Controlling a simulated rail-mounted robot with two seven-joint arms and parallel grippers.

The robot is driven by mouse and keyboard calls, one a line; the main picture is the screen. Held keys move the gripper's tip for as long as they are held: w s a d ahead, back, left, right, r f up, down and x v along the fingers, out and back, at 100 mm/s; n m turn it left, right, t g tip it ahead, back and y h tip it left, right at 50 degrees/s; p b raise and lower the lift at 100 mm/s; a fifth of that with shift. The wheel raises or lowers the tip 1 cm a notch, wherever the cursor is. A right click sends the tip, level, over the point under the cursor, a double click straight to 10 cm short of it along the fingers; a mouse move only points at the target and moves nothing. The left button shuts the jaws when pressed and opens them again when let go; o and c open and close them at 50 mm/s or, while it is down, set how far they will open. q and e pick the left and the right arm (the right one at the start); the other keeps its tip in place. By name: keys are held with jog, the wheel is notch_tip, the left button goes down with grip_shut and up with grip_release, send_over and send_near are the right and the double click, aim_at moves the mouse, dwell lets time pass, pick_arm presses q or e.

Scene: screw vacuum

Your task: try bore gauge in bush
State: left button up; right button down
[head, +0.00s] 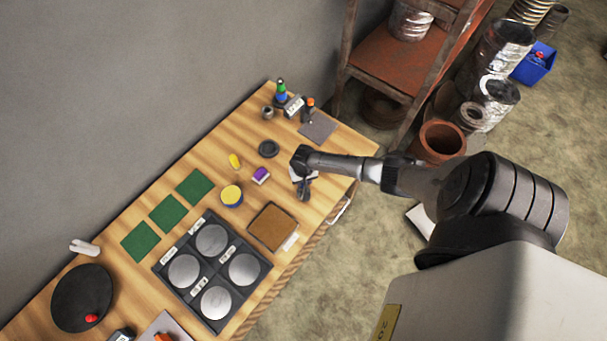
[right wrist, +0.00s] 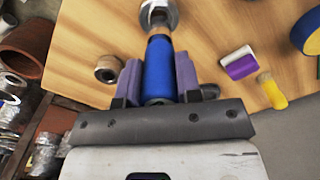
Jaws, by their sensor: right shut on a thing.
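A brownish neck runs from the handle to a silver ring-shaped piece (right wrist: 158,14) at the top edge of the right wrist view. I cannot tell whether that piece belongs to the gauge or is a separate ring around it. A small brown-grey ring (right wrist: 108,68), perhaps the bush, lies on the table left of the gripper. In the head view my right gripper (head: 303,188) is over the table's right end. My left gripper is out of view.
A purple-white block (head: 261,175), a yellow piece (head: 235,161) and a dark disc (head: 268,148) lie left of the gripper. A brown tray (head: 272,227) is in front. A grey mat (head: 317,128) and small upright items stand behind. Terracotta pots (head: 442,138) stand beyond the table's right edge.

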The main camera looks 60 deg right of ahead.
jog(key=shift+r+p, duration=0.8)
jog(key=shift+r, duration=0.05)
jog(key=shift+r+p, duration=0.6)
jog(key=shift+p, duration=0.05)
jog(key=shift+r, duration=1)
